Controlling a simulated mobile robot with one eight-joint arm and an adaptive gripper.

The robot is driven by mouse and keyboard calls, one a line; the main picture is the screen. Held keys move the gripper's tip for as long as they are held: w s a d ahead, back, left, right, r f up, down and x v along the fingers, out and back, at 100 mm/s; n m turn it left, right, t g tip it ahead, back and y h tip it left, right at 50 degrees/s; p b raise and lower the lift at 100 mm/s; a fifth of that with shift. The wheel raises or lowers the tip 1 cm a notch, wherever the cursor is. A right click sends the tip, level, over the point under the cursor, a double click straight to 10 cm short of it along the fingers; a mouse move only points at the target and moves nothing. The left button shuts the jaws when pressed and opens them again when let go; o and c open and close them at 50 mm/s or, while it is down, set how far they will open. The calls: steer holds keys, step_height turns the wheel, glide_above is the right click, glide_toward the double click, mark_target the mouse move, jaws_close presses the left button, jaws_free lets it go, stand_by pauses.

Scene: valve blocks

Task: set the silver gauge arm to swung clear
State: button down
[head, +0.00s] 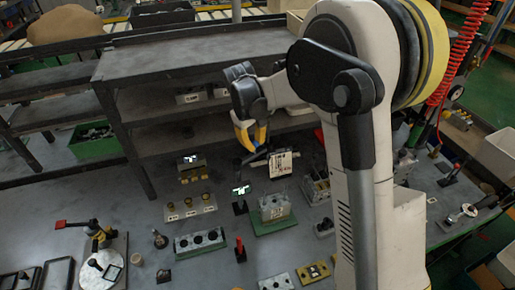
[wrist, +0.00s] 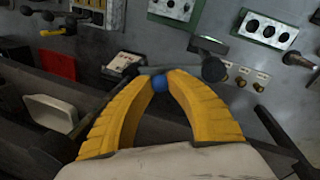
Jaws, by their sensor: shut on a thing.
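My gripper (wrist: 161,80) has yellow fingers, and their tips close on a small blue knob (wrist: 160,84) in the wrist view. A grey bar with a dark round end, seemingly the silver gauge arm (wrist: 185,70), lies right beyond the fingertips, and the knob appears to be on it. In the head view my gripper (head: 251,143) points down at the back of the bench, just left of a white printed block (head: 281,165). The bar's pivot is partly hidden by the fingers.
A green-based metal block (head: 274,209) stands in front of the printed block. A three-knob panel (head: 190,207) and a grey three-hole block (head: 200,243) are to the left. A dark shelf (head: 190,70) rises close behind my gripper. A red-handled lever (head: 240,250) stands in front.

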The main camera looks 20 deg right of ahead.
steer(key=w+a+n+t+y+b, duration=0.1)
steer(key=w+a+n, duration=0.3)
steer(key=n, duration=0.6)
steer(key=shift+w+a+n+y+b, duration=0.25)
steer(key=shift+a+n+y+b, duration=0.05)
steer(key=shift+a+n, duration=0.15)
stand_by(0.3)
steer(key=c, duration=1.3)
jaws_free()
steer(key=shift+a, duration=0.1)
steer(key=shift+o, duration=0.2)
